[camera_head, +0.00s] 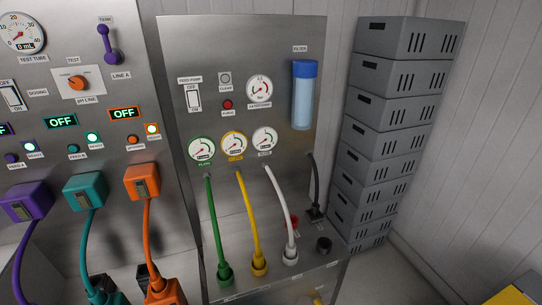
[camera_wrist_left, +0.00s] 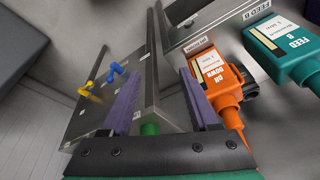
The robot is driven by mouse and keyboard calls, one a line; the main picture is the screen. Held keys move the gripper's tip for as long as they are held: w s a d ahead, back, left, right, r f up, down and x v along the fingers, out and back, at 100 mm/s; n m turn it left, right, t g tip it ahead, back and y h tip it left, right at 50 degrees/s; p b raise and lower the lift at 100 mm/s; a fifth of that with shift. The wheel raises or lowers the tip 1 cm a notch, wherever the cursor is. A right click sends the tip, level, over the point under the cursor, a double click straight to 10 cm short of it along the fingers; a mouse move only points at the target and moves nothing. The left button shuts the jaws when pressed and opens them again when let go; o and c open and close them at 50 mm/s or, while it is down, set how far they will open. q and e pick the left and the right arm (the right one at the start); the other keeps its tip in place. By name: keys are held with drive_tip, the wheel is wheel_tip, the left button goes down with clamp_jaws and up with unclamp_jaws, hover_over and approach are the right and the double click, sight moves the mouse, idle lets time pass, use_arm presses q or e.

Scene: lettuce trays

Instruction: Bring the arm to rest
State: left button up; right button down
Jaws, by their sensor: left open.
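My left gripper (camera_wrist_left: 163,98) shows in the left wrist view, with two purple fingers spread apart and a dark bar across their base. Nothing is seen gripped at the fingertips. A small green piece (camera_wrist_left: 150,129) shows between the fingers near their base; I cannot tell what it belongs to. An orange bottle (camera_wrist_left: 217,75) labelled "PH DOWN" lies close to the right finger in the picture. A teal "FEED B" bottle (camera_wrist_left: 285,45) is farther right. Neither arm shows in the head view, and my right gripper is in neither view.
The head view shows a steel control panel (camera_head: 180,60) with gauges, and green (camera_head: 214,225), yellow (camera_head: 251,225) and white (camera_head: 283,215) hoses running down to a ledge. Grey crates (camera_head: 390,120) are stacked at the right. Blue (camera_wrist_left: 117,70) and yellow (camera_wrist_left: 90,87) handles show in the wrist view.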

use_arm(q)
drive_tip(key=s+f+g, duration=0.1)
drive_tip(key=s+f, duration=0.1)
drive_tip(key=f, duration=0.8)
drive_tip(key=s+f, duration=0.2)
drive_tip(key=f, duration=0.9)
drive_tip(key=s+a+f+g, duration=0.1)
drive_tip(key=s+a+f, duration=0.2)
drive_tip(key=s+f, duration=1)
drive_tip(key=shift+s, duration=1.2)
